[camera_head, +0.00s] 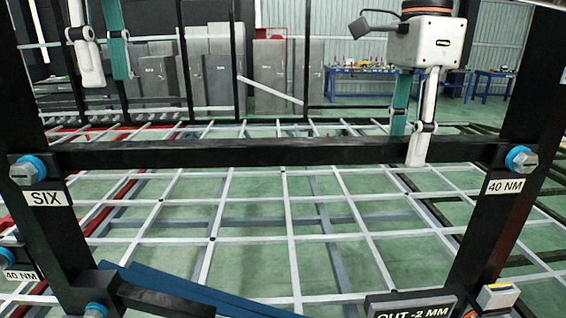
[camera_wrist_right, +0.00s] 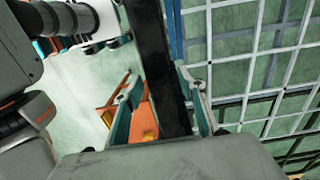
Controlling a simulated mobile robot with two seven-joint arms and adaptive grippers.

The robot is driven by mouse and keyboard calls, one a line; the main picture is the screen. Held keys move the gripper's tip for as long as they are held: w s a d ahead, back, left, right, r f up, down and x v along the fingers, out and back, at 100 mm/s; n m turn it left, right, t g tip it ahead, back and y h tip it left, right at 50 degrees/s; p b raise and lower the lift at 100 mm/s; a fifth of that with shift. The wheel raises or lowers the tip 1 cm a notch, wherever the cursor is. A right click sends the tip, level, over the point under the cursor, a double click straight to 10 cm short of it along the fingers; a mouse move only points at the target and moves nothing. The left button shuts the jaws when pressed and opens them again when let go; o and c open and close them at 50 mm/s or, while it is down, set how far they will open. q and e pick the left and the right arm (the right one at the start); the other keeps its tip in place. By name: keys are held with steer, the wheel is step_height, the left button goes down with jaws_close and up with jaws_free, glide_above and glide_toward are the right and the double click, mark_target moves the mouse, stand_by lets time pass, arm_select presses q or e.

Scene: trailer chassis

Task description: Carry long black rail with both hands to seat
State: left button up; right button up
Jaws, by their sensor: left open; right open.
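A long black rail (camera_head: 250,151) runs level across the middle of the head view, between two slanted black posts. My right gripper (camera_head: 412,148) is open at the rail's right part, with one finger in front of it and the other behind. In the right wrist view a black bar (camera_wrist_right: 158,60) passes between the open teal-padded fingers of my right gripper (camera_wrist_right: 162,112); I cannot tell if they touch it. My left gripper (camera_head: 107,78) is open and empty at the upper left, above and apart from the rail.
Slanted black posts (camera_head: 488,218) carry bolts and labels, including SIX (camera_head: 45,198) and 40 NM. A grey lattice (camera_head: 290,230) spreads over the green floor. A blue bar (camera_head: 190,290) lies at the lower left. A blue workbench (camera_head: 360,82) and grey panels stand behind.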

step_height(320, 180, up, 12)
stand_by(0.6)
stand_by(0.5)
